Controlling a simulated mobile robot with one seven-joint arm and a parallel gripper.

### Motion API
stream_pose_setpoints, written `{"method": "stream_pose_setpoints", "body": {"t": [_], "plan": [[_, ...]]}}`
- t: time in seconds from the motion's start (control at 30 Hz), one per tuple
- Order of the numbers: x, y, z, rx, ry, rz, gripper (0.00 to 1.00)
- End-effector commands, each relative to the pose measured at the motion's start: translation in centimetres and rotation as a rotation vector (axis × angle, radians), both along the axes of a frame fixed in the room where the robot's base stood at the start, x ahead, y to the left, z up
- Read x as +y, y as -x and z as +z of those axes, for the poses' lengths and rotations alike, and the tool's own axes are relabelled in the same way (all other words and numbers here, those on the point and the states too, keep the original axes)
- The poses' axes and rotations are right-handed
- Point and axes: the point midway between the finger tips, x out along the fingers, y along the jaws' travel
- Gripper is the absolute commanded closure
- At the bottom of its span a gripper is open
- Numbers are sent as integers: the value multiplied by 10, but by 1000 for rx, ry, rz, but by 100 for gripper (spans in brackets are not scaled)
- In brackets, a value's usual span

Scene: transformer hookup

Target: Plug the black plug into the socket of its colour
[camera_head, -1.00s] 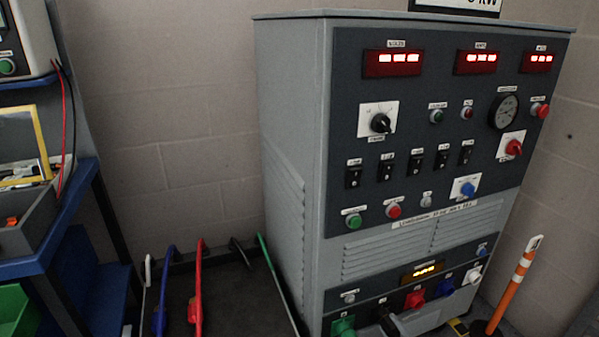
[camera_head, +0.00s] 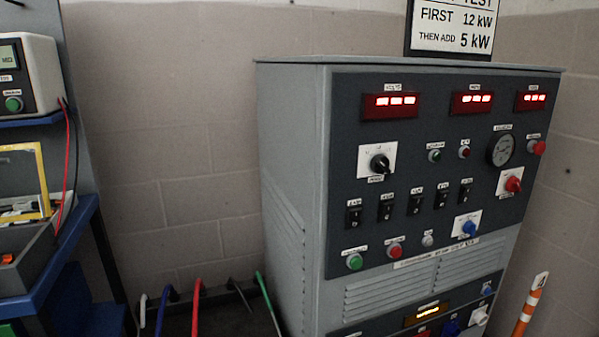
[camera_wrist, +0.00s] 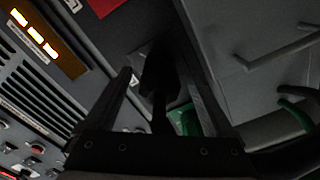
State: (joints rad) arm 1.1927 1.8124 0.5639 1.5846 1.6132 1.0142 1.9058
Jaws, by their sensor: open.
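In the wrist view my gripper (camera_wrist: 156,62) is open, with one finger on each side of a dark, elongated shape that looks like the black plug (camera_wrist: 159,72). The shape stands against the dark socket panel, between a green socket (camera_wrist: 187,120) and a red one (camera_wrist: 104,6). The black socket is hidden behind it. The picture is too dark to tell how deep the plug sits or whether the fingers touch it. The head view shows neither my gripper nor the black plug.
The grey cabinet (camera_head: 290,170) bears red (camera_head: 423,332), blue (camera_head: 451,327) and white (camera_head: 479,315) connectors along its cut-off bottom. Coloured cables, such as the red one (camera_head: 196,307), stand left of it. An orange post (camera_head: 527,310) stands right; a blue-framed bench (camera_head: 60,240) is far left.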

Motion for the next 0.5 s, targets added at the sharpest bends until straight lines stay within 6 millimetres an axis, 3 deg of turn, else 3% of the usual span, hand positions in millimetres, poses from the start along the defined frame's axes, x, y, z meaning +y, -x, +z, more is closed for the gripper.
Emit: {"method": "stream_pose_setpoints", "body": {"t": [0.5], "plan": [[-14,37,1,0,1,-1,11]]}}
